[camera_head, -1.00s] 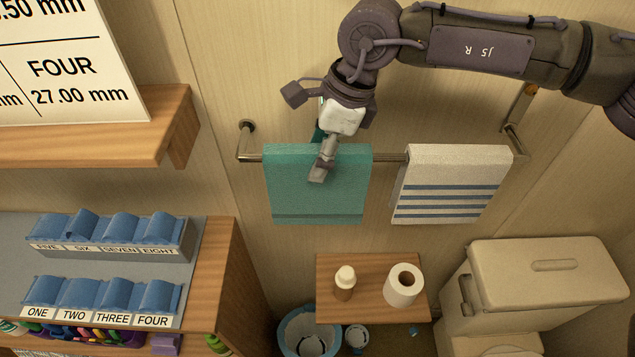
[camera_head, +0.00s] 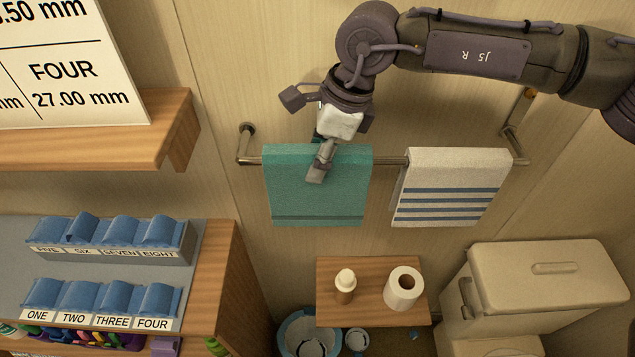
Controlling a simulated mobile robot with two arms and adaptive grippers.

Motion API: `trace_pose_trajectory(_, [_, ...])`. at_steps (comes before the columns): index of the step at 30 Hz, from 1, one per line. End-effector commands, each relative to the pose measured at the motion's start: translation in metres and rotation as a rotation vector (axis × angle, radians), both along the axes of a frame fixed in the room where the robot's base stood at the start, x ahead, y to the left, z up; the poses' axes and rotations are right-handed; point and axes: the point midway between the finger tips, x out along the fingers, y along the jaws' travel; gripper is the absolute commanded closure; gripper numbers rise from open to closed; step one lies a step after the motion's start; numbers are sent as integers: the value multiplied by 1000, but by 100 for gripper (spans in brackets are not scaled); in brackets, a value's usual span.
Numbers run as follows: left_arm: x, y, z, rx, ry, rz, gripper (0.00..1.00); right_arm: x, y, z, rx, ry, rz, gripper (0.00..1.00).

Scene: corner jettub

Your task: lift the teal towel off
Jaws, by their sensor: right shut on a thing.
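The teal towel (camera_head: 318,200) hangs folded over the left part of the metal towel bar (camera_head: 391,160). My right gripper (camera_head: 318,172) comes down from above and is shut on the towel's top part. One finger lies over the towel's front face; the other finger is mostly hidden behind the towel. The towel still drapes over the bar. My left gripper is not in view.
A white towel with blue stripes (camera_head: 452,188) hangs close to the right on the same bar. Below is a wooden shelf (camera_head: 372,314) with a bottle (camera_head: 345,287) and a paper roll (camera_head: 403,288). A wooden shelf (camera_head: 100,140) juts out at left; a toilet (camera_head: 540,285) stands at lower right.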

Motion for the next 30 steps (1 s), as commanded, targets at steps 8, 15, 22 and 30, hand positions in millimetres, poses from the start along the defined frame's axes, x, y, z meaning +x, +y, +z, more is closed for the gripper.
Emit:
trace_pose_trajectory(8, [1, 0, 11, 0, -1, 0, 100, 0, 0, 26, 1, -2, -1, 75])
trace_pose_trajectory(15, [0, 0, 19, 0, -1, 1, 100, 0, 0, 45, 1, -2, -1, 75])
trace_pose_trajectory(22, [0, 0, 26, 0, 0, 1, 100, 0, 0, 64, 1, -2, -1, 75])
trace_pose_trajectory(30, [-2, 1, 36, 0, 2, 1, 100, 1, 0, 85, 1, -2, -2, 75])
